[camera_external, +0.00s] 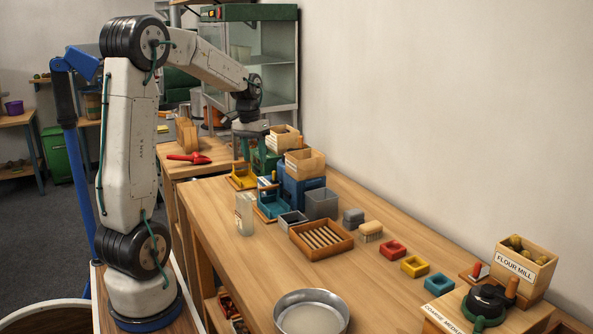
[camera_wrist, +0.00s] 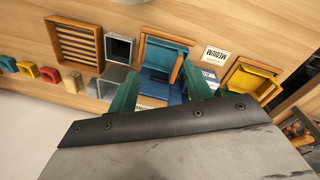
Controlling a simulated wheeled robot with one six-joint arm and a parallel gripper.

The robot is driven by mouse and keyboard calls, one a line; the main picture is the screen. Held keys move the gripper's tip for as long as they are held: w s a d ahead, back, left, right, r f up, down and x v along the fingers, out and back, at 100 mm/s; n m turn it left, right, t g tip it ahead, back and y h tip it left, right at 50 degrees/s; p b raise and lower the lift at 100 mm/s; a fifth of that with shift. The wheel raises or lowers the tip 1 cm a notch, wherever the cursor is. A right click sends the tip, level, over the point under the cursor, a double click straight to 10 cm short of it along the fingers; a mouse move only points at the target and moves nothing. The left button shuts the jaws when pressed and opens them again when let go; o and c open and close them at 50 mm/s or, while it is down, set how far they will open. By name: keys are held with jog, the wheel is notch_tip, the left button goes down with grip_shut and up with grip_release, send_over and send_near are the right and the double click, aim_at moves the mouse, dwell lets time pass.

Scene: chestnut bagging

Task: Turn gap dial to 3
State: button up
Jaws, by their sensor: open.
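My gripper (camera_external: 254,139) is open above the far end of the bench, by the wooden hoppers. In the wrist view its two green fingers (camera_wrist: 160,80) stand apart on either side of a blue machine (camera_wrist: 160,86); I see nothing held between them. The blue machine (camera_external: 300,190) carries a wooden hopper (camera_external: 305,163), and a green machine (camera_external: 264,161) with another hopper stands behind it. I cannot make out a numbered gap dial on either. A black round part (camera_external: 487,301) sits at the front right beside a "COARSE MEDIUM" label (camera_external: 444,314); I cannot tell whether it is the dial.
Blue (camera_external: 272,205) and yellow (camera_external: 242,177) trays stand before the machines. A slatted wooden tray (camera_external: 321,239), grey bin (camera_external: 321,204) and red, yellow and blue blocks lie along the bench. The flour mill box (camera_external: 520,265) is near right. The bench's middle is partly clear.

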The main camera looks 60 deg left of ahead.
jog(key=w+a+f+m+t+h, duration=0.1)
jog(key=w+a+f, duration=0.2)
jog(key=a, duration=0.8)
jog(key=w+a+f+m, duration=0.15)
jog(key=w+a, duration=0.25)
jog(key=a, duration=0.6)
jog(key=w+a+r+m+t, duration=0.2)
jog(key=w+a+r+m, duration=0.25)
jog(key=a+m, duration=0.4)
jog(key=x, duration=0.8)
jog(key=shift+w+d, duration=0.1)
